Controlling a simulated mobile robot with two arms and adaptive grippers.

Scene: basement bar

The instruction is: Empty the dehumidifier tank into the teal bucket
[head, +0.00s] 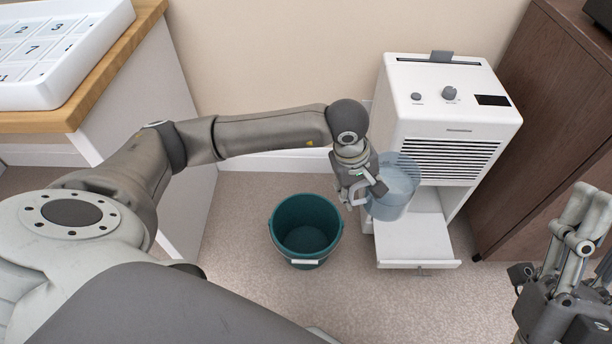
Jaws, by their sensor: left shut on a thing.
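The dehumidifier (455,105) is a white box on the floor with a slotted grille, knobs and an open lower bay. A flap or tray (412,243) extends from its bottom. The tank (396,188) is a clear bluish container, held upright in front of the bay and above the tray. My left gripper (365,192) is shut on the tank's left side. The teal bucket (306,228) stands on the floor left of the tray, and its visible inside looks empty. My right gripper (585,215) is at the right edge, away from these things; its fingertips' gap is unclear.
A wooden counter (105,85) with a white numbered tray (55,50) stands at the left. A dark wood cabinet (555,125) stands close at the dehumidifier's right. The carpet (400,310) in front of the bucket and tray is clear.

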